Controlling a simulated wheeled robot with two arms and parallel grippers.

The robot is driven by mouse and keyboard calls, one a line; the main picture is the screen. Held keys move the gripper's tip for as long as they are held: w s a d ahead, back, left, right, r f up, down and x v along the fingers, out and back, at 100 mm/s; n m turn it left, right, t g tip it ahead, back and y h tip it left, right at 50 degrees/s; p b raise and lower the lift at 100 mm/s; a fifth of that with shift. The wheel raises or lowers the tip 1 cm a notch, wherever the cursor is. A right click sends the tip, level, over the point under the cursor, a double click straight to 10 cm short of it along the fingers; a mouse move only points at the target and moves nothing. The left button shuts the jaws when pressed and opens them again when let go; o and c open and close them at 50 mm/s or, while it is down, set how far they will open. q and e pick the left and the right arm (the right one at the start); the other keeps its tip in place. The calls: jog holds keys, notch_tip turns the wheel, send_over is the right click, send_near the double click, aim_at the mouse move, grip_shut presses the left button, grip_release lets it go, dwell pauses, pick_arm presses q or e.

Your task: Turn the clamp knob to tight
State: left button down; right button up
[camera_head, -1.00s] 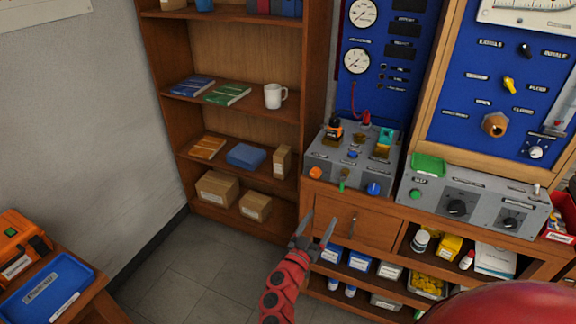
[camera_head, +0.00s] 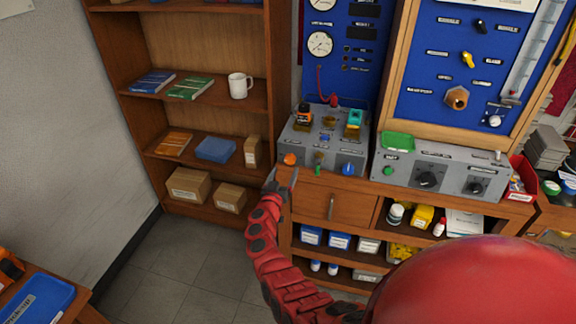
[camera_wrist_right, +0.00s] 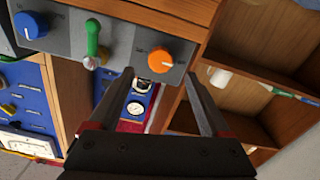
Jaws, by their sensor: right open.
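A grey test box (camera_head: 325,140) stands on the wooden bench. Its front has an orange knob (camera_head: 289,159), a green lever (camera_head: 318,158) and a blue knob (camera_head: 348,169). I cannot read which is labelled the clamp knob. My right gripper (camera_head: 282,176) is open and empty, just below and in front of the orange knob. In the right wrist view, the orange knob (camera_wrist_right: 160,60) shows between the open fingertips (camera_wrist_right: 159,76), with no visible grip on it. The green lever (camera_wrist_right: 92,42) and blue knob (camera_wrist_right: 30,25) lie to the left. My left gripper is out of view.
A wooden drawer (camera_head: 330,204) is below the box. A second grey panel (camera_head: 435,175) with black dials stands to its right. A wooden bookshelf (camera_head: 270,75) stands close on the left. Open floor (camera_head: 195,270) lies in front.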

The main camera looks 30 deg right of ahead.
aim_at(289, 161)
jog(key=b+x, duration=0.1)
jog(key=x, duration=0.3)
jog(key=shift+f+b, duration=0.15)
jog(key=shift+b, duration=0.15)
jog(key=shift+b+x, duration=0.3)
jog(key=shift+x, duration=0.5)
grip_shut()
